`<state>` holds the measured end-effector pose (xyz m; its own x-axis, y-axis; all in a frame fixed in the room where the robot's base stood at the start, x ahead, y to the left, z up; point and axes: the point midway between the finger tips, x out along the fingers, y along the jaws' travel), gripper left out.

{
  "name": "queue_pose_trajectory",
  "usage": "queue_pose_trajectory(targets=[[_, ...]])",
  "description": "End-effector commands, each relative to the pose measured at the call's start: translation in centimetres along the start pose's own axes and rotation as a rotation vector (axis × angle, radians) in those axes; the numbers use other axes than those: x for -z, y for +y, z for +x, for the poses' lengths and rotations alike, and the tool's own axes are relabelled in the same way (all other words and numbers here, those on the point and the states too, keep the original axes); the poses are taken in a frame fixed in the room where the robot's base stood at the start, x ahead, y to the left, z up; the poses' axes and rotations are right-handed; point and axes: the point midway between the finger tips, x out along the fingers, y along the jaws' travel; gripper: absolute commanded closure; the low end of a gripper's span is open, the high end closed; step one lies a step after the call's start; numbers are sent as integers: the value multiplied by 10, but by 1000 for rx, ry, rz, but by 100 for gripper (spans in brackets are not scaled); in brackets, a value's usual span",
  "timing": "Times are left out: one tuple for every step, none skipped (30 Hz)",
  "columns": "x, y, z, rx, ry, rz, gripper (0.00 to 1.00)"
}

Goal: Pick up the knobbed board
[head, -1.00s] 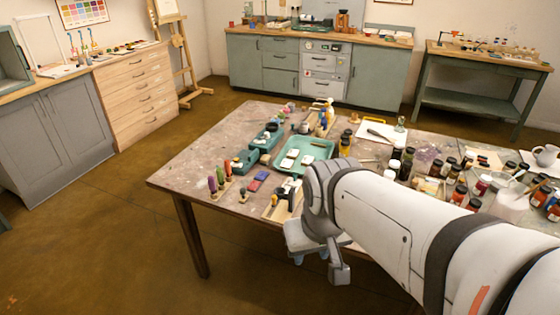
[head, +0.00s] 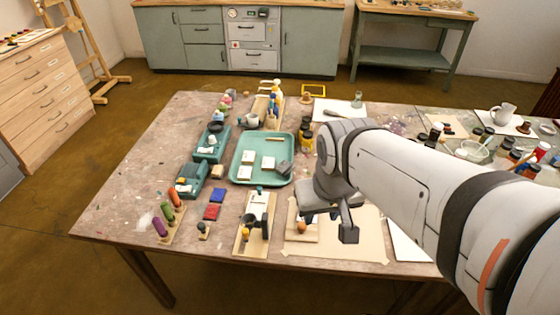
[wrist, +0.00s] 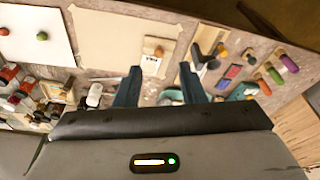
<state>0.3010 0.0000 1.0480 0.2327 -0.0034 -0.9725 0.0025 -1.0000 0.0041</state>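A small pale wooden board with one round orange-brown knob, the knobbed board (head: 297,236), lies on the beige sheet near the table's front edge. In the head view my gripper partly covers its right side. In the wrist view the knobbed board (wrist: 148,68) lies ahead of the fingers, with a small white dark-marked label beside the knob. My gripper (head: 328,222) is over the front of the table, just right of the board. In the wrist view my gripper (wrist: 159,72) has its two fingers well apart, with nothing held between them.
A longer board with yellow and black knobs (head: 243,238) lies left of the knobbed board. Further left are red and blue blocks (head: 214,204) and a rack of coloured pegs (head: 176,222). A teal tray (head: 240,179) stands behind. The beige sheet (head: 350,253) is mostly bare.

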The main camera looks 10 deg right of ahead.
Motion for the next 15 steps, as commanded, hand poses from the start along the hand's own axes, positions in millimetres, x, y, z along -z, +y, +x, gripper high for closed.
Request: queue_pose_trajectory(targets=[[0,0,0,0,0,0,64],[0,0,0,0,0,0,61],[0,0,1,0,-2,2,58],[1,0,2,0,-3,5,55],[3,0,3,0,-6,11,53],[6,0,6,0,-13,22,50],[9,0,9,0,-18,34,49],[13,4,13,1,-26,46,49],[19,12,20,3,-37,66,49],[24,13,26,3,-48,88,49],[30,14,33,2,-59,114,49],[38,14,44,0,-75,154,49],[45,13,53,-3,-87,185,49],[51,13,62,-5,-100,217,49],[60,13,75,-10,-116,259,49]])
